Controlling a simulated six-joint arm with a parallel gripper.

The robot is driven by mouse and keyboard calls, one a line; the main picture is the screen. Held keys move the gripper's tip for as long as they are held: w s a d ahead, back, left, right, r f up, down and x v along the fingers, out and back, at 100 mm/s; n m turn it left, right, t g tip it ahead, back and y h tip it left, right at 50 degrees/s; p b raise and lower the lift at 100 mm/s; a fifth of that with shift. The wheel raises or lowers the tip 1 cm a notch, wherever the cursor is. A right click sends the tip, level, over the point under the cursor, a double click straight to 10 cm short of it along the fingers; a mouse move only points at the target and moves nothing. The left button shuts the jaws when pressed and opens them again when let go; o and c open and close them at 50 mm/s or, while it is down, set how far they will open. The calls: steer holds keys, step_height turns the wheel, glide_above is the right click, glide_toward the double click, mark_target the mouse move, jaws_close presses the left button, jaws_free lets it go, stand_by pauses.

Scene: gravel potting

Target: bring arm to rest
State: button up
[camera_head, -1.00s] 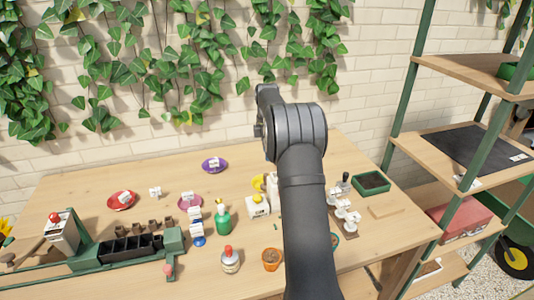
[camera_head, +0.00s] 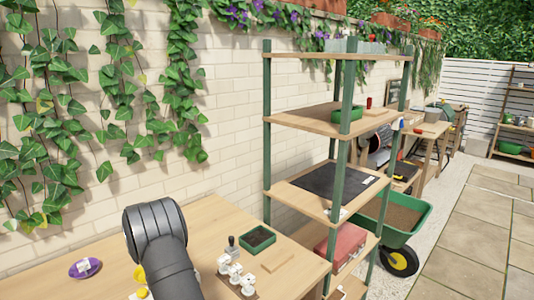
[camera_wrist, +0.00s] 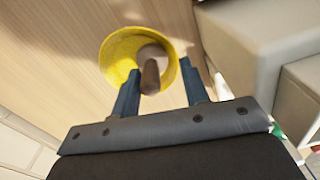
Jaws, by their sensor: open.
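My gripper (camera_wrist: 160,66) shows in the wrist view with its two blue fingers apart. A yellow bowl (camera_wrist: 117,52) is on the wooden table beyond the fingertips. A brown, rounded handle-like piece (camera_wrist: 150,77) stands up in the bowl and appears in the gap between the fingers. I cannot tell whether the fingers touch it. In the head view my arm rises at the lower left and hides the gripper. A bit of yellow (camera_head: 138,273) shows beside the arm.
A green-posted shelf (camera_head: 318,200) stands at the table's right. Pale boxy shapes (camera_wrist: 242,50) fill the wrist view's right.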

steer(key=shift+r, duration=1.6)
steer(key=shift+f, duration=0.1)
step_height(320, 180, up, 10)
step_height(320, 180, down, 12)
steer(key=shift+w+f, duration=0.1)
steer(key=shift+f, duration=0.15)
step_height(320, 180, up, 15)
steer(key=s+d+f, duration=0.2)
steer(key=s+d, duration=1.6)
steer(key=s, duration=0.3)
steer(key=shift+w, duration=0.1)
